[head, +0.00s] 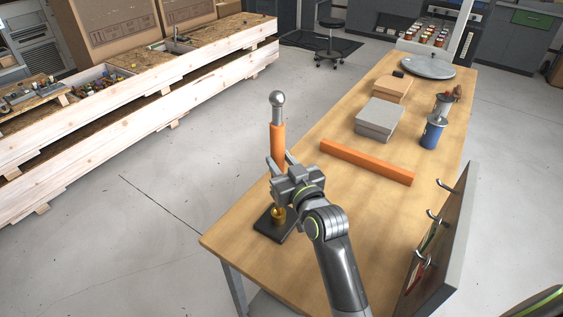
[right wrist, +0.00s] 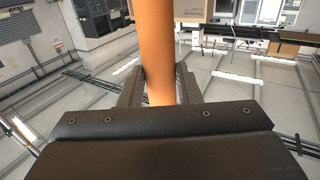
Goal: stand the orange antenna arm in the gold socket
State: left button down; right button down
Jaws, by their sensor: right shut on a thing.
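The orange antenna arm (head: 278,137) stands upright with a silver ball on a grey collar at its top. My right gripper (head: 279,165) is shut around its orange shaft. In the right wrist view the orange shaft (right wrist: 157,50) runs up between the two dark fingers. The gold socket (head: 279,213) sits on a black base plate (head: 268,226) at the near left corner of the table, directly below the gripper in the picture. The gripper hides the arm's lower end, so I cannot tell whether it is in the socket. My left gripper is not in view.
An orange bar (head: 367,162) lies across the wooden table (head: 300,253). Behind it are a grey box (head: 378,119), a tan box (head: 391,88), a blue can (head: 432,132) and a grey disc (head: 428,67). A panel with hooks (head: 440,243) stands along the right edge.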

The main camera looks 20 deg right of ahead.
dwell(0.3)
jog(key=shift+f+b, duration=1.55)
jog(key=shift+f, duration=0.65)
jog(key=c, duration=1)
grip_release()
jog(key=shift+o, duration=0.2)
jog(key=shift+f, duration=0.1)
jog(key=shift+s, duration=0.1)
jog(key=s+d+b, duration=0.2)
jog(key=s+b, duration=0.2)
jog(key=s, duration=1.3)
jog(key=shift+d, duration=0.2)
